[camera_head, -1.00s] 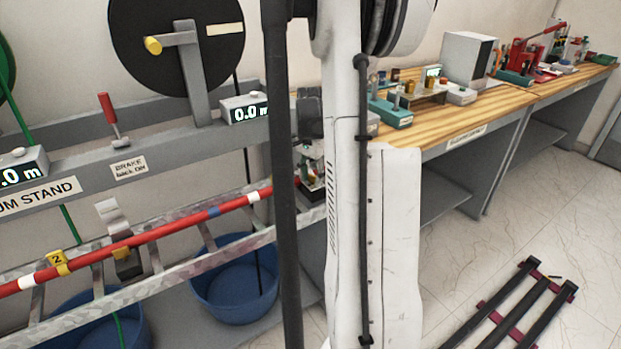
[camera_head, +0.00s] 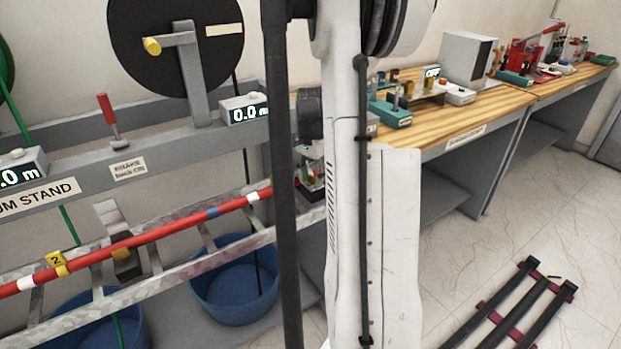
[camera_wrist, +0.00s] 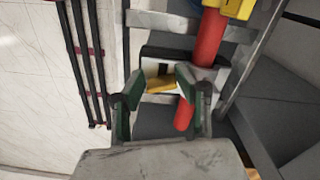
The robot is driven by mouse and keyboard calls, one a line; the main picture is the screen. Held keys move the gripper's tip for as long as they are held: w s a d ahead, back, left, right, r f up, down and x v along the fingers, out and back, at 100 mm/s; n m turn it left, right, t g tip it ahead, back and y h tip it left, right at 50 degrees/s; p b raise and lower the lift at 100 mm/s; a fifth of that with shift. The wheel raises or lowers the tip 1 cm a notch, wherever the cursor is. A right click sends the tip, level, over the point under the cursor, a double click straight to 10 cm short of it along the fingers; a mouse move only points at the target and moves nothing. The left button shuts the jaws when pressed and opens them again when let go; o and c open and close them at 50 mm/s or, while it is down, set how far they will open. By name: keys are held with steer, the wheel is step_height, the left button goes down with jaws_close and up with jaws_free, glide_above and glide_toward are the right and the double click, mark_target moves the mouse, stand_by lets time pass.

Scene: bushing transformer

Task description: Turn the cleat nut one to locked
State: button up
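In the wrist view my gripper (camera_wrist: 160,92) is open, with its two green-padded fingers apart. A yellow piece (camera_wrist: 160,79), which may be the cleat nut, shows between and beyond the fingertips, on a dark and light cleat. I cannot tell if the fingers touch it, nor read its locked mark. The red cable (camera_wrist: 208,42) runs past the cleat and partly behind the right finger. In the head view the red cable (camera_head: 165,230) lies along the metal ladder tray (camera_head: 180,273); a yellow tag marked 2 (camera_head: 57,262) is on it. My gripper is not clear in that view.
A dark cleat block with a yellow part (camera_head: 125,262) sits at the tray in the head view. Blue tubs (camera_head: 232,295) stand below it. A wooden workbench (camera_head: 470,125) with equipment is at right. Black bars (camera_head: 515,305) lie on the open floor.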

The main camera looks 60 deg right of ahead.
mark_target(314, 177)
steer(key=shift+o, duration=1)
steer(key=shift+s+d+r, duration=0.1)
steer(key=shift+d, duration=0.45)
steer(key=shift+s+a, duration=0.1)
steer(key=shift+a, duration=0.05)
steer(key=shift+w+r+p, duration=0.3)
steer(key=shift+r+p, duration=0.3)
steer(key=shift+r, duration=0.15)
steer(key=shift+s+r+p, duration=0.35)
steer(key=shift+r, duration=0.4)
steer(key=shift+w+r, duration=0.15)
steer(key=shift+r, duration=0.2)
steer(key=shift+a+r+p, duration=0.2)
steer(key=shift+r+p, duration=0.7)
steer(key=shift+r, duration=0.3)
step_height(314, 177, up, 9)
steer(key=p, duration=0.5)
steer(key=shift+r, duration=0.2)
